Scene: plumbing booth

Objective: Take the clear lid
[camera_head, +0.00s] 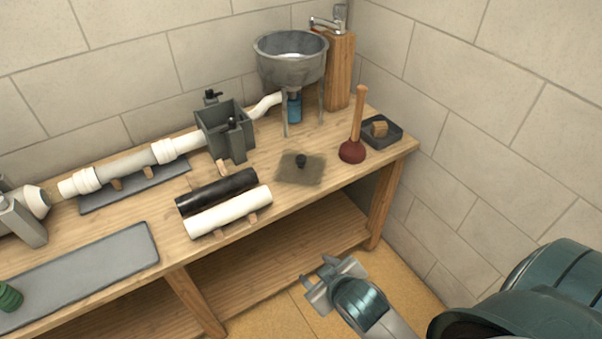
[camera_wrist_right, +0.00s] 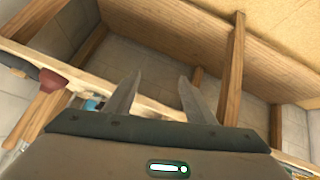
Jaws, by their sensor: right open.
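The clear lid (camera_head: 300,168) is a thin, see-through, smoky square with a dark knob in its middle. It lies flat on the wooden bench, right of the black and white pipes and in front of the funnel stand. My right gripper (camera_head: 318,277) is open and empty, in front of the bench and lower in the head view, well apart from the lid. Its two fingers also show spread in the right wrist view (camera_wrist_right: 156,92). I cannot make out the lid in the wrist view. My left gripper is not in view.
A red plunger (camera_head: 352,152) stands right of the lid, beside a dark tray (camera_head: 397,132) holding a small block. A grey box (camera_head: 223,130) and a metal funnel (camera_head: 290,70) stand behind. The black pipe (camera_head: 217,190) and white pipe (camera_head: 229,211) lie left. The bench's front edge and leg (camera_head: 386,205) are near my arm.

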